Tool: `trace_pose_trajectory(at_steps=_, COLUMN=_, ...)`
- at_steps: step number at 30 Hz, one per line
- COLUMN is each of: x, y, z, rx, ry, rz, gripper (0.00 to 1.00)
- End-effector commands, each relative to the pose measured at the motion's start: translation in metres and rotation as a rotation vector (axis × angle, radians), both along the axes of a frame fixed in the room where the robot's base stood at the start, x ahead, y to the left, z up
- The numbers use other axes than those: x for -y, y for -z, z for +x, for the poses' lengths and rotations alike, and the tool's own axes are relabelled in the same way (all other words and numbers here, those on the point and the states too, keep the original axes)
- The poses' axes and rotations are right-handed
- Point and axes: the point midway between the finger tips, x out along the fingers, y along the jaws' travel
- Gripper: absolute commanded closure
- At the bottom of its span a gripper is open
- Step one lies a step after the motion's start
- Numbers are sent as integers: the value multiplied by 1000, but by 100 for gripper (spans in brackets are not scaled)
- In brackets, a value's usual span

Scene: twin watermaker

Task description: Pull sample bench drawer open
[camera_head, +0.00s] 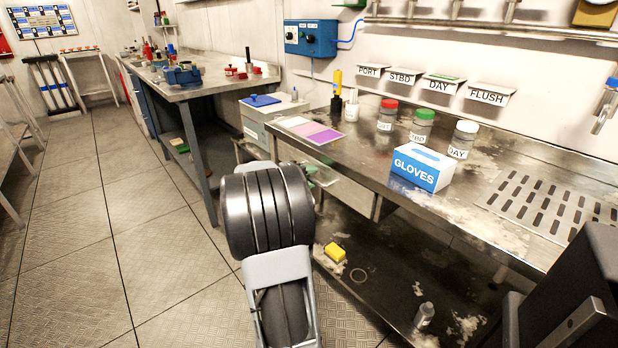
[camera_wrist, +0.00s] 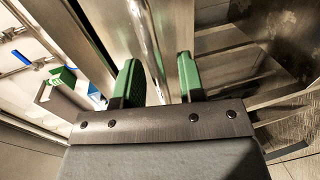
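The sample bench (camera_head: 375,155) runs along the right wall in the head view. Its pale drawer front (camera_head: 345,193) shows under the bench top, partly hidden behind my arm. How far the drawer stands out I cannot tell. My gripper (camera_wrist: 160,85) shows in the wrist view with its two green fingers apart. A bright metal edge (camera_wrist: 149,35) runs between the fingers, close to the left one. Whether it is the drawer's handle, and whether a finger touches it, I cannot tell. In the head view my arm hides the gripper's fingertips.
A glove box (camera_head: 422,168), several capped sample jars (camera_head: 424,126) and a purple card (camera_head: 312,133) stand on the bench. A yellow sponge (camera_head: 335,252) and a small bottle (camera_head: 424,315) are on the lower shelf. A second workbench (camera_head: 203,88) stands behind. The floor (camera_head: 80,220) at left is clear.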

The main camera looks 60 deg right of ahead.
Motion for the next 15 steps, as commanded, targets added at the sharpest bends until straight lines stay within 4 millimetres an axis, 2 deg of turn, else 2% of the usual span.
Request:
trace_pose_trajectory(at_steps=8, x=1, y=0, z=0, rx=0, ry=0, rz=0, gripper=65)
trace_pose_trajectory(at_steps=15, x=0, y=0, z=0, rx=0, ry=0, rz=0, gripper=88)
